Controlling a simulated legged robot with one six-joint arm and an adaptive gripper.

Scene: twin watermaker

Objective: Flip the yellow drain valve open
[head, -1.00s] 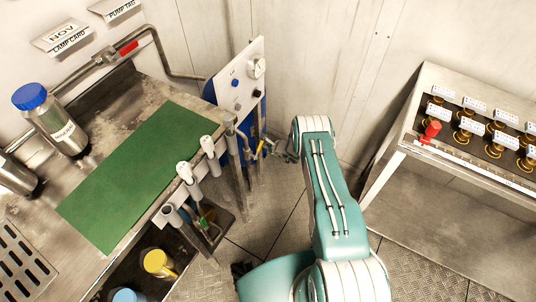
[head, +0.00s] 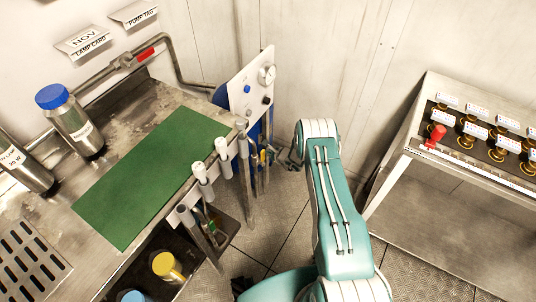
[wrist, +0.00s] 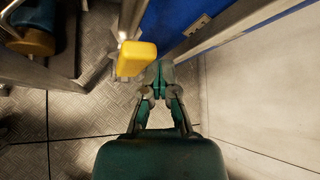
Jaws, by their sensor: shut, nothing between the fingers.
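The yellow drain valve handle (wrist: 136,58) shows large in the wrist view, left of and just beyond my fingertips. In the head view the yellow handle (head: 263,157) is small, low on the front of the blue watermaker unit. My gripper (wrist: 160,88) is shut and empty, its fingertips close together. It appears to the right of the yellow handle; whether it touches it I cannot tell. In the head view my gripper (head: 285,157) is small and partly hidden by my wrist. The valve body behind the handle is mostly hidden.
The blue unit (wrist: 180,22) and a metal post stand close beyond my gripper. A steel bench with a green mat (head: 150,180) is at left, with white-handled tools along its edge. A panel table (head: 400,150) stands at right. Floor is clear between.

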